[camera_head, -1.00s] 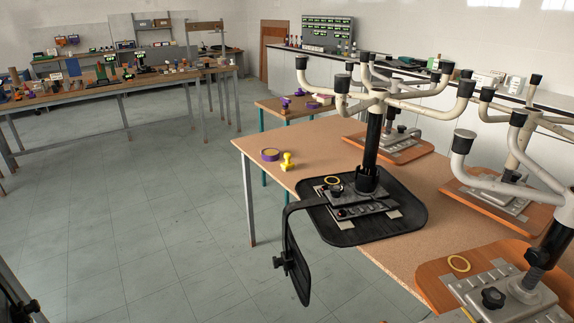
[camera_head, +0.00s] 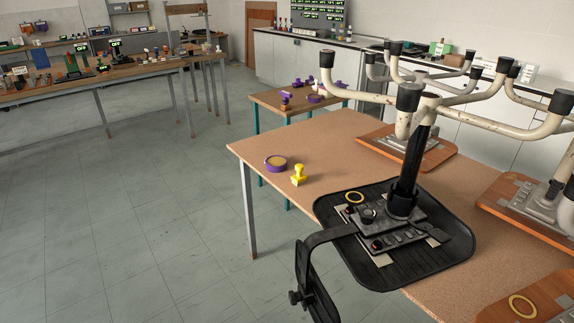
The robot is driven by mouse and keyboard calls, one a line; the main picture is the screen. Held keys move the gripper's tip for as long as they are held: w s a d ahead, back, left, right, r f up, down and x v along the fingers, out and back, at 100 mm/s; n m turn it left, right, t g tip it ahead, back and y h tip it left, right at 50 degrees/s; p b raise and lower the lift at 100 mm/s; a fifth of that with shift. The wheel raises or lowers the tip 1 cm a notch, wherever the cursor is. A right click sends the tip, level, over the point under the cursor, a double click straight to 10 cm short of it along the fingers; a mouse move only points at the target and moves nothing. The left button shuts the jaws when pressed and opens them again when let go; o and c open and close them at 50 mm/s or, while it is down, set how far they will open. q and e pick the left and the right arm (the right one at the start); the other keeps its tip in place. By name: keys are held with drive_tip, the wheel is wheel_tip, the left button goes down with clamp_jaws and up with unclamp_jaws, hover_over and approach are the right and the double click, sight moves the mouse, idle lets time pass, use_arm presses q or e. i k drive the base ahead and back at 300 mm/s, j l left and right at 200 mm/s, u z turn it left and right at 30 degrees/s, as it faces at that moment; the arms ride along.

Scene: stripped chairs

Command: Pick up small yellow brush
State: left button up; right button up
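A small yellow object (camera_head: 299,176) with an upright handle and a wider base stands on the brown table (camera_head: 330,150), near its left edge. It is the only small yellow, brush-like thing I make out, and it looks more like a stamp; bristles cannot be seen at this size. A round purple-rimmed dish (camera_head: 276,163) with a tan top is just behind it to the left, apart from it. Neither of my grippers is in view.
Upturned chair parts lie on the table: a black seat (camera_head: 390,275) with an armrest overhanging the left edge, and wooden seats (camera_head: 425,155) behind. A smaller table (camera_head: 275,100) with purple items stands beyond. A long workbench (camera_head: 110,75) is at back left. The grey floor at left is clear.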

sight(300, 178)
drive_tip(key=i+j, duration=0.3)
drive_tip(key=i, duration=0.2)
drive_tip(key=i+j, duration=0.3)
drive_tip(key=i, duration=0.15)
drive_tip(key=i+j, duration=0.3)
drive_tip(key=i, duration=0.2)
drive_tip(key=i+j, duration=0.3)
drive_tip(key=i, duration=0.2)
drive_tip(key=i+j, duration=0.35)
drive_tip(key=i, duration=0.1)
